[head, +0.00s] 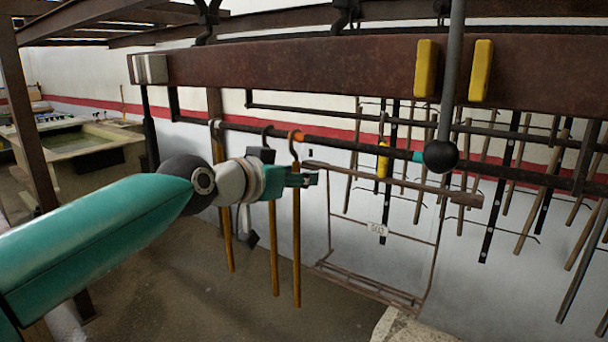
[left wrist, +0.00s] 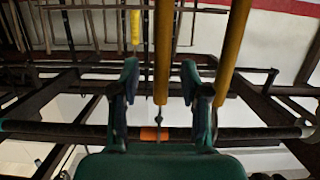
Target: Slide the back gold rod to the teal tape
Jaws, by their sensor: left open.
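Several gold rods hang by hooks from a dark rail (head: 350,145). The rightmost gold rod (head: 296,245) hangs at the orange tape (head: 296,136); another gold rod (head: 274,250) hangs to its left, with a further one (head: 228,240) beyond. The teal tape (head: 418,156) is on the rail to the right. My left gripper (head: 308,179) is open at the upper part of the rightmost rod. In the left wrist view, a gold rod (left wrist: 163,50) lies between the spread fingers (left wrist: 160,95), with a visible gap. I cannot tell any contact. My right gripper is out of view.
A grey pole with a black ball (head: 440,155) hangs in front of the rail near the teal tape. A rusty wire frame (head: 370,292) hangs to the right of the gold rods. A yellow piece (head: 382,160) hangs behind. A wide rusty beam (head: 300,68) runs above.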

